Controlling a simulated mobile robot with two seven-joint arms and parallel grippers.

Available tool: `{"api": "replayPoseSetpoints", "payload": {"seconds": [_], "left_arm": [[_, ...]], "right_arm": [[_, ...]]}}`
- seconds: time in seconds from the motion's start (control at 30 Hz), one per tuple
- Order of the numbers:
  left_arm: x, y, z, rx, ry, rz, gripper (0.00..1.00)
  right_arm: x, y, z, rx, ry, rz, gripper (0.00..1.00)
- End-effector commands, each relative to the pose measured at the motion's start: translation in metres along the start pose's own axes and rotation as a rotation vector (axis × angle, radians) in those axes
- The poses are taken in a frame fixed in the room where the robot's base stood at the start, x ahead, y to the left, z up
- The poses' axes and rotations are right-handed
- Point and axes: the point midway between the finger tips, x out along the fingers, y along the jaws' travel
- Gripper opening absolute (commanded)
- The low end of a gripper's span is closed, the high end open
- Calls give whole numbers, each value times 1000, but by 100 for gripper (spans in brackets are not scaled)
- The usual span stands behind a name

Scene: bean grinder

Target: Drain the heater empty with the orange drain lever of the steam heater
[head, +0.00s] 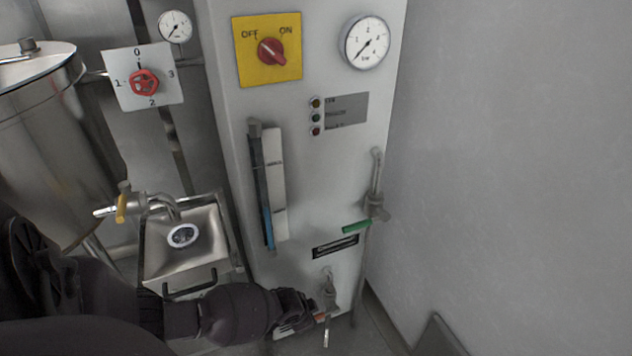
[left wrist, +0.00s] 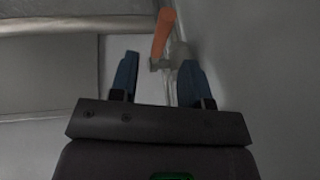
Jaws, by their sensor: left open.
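The steam heater (head: 300,190) is a tall light-grey cabinet in the middle of the head view. Its orange drain lever (head: 320,317) sits on a small metal valve (head: 329,290) near the cabinet's bottom, partly hidden by my left gripper (head: 308,312). In the left wrist view the orange lever (left wrist: 164,33) points up the picture, just beyond the gap between the blue fingers of my left gripper (left wrist: 157,65). These fingers are open, with nothing clearly held; whether they touch the lever cannot be told. The level glass (head: 267,190) shows blue in its lower part.
A green-handled valve (head: 357,226) is above and right of the drain valve. A red switch (head: 271,51) and a gauge (head: 366,43) are high on the cabinet. A steel sink (head: 187,245) with a yellow-handled tap (head: 122,203) stands left. A bare wall (head: 510,150) is at right.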

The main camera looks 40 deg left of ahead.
Motion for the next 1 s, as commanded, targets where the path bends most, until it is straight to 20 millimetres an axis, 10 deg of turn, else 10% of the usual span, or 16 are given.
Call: {"api": "replayPoseSetpoints", "payload": {"seconds": [0.3,0.73,1.0], "left_arm": [[42,2,4,1,-5,2,43],[46,-1,-2,1,3,-1,43],[46,-1,-1,1,2,-1,2]], "right_arm": [[5,-2,4,-3,44,2,0],[5,0,1,6,66,6,0],[5,0,1,6,65,6,0]]}}
